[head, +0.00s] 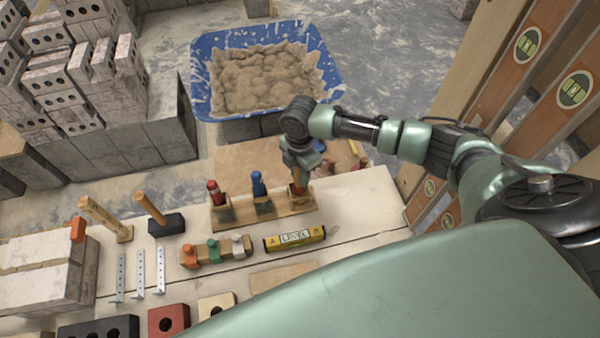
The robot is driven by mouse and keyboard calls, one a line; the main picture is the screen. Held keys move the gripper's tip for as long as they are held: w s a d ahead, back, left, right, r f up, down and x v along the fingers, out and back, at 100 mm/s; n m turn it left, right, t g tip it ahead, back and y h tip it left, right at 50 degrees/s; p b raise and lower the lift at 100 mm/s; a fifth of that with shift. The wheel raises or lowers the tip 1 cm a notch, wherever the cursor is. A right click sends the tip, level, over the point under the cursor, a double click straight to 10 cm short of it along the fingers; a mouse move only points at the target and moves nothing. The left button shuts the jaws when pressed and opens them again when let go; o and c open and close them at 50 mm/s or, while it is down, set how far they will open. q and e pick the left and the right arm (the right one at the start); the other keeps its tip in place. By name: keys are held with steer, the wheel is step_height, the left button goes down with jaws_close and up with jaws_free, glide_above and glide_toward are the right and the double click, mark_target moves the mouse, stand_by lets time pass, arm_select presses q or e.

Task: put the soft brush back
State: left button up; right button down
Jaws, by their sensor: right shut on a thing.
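My right gripper (300,169) points down over the right end of a wooden rack (235,218). It is shut on an upright thing with an orange-brown part (300,181), which I take to be the soft brush. Its lower end meets a red base at the rack's right place; I cannot tell whether it is fully seated. The gripper hides its upper part. A red-topped tool (214,192) and a blue-topped tool (258,184) stand upright in the rack's left and middle places. My left gripper is not in view.
A blue mortar tub (201,80) stands behind. The table right of the rack is clear.

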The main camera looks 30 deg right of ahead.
steer(key=shift+f, duration=0.4)
steer(key=c, duration=1.1)
jaws_free()
step_height(320, 180, up, 8)
steer(key=shift+f+b, duration=0.1)
steer(key=shift+b, duration=0.4)
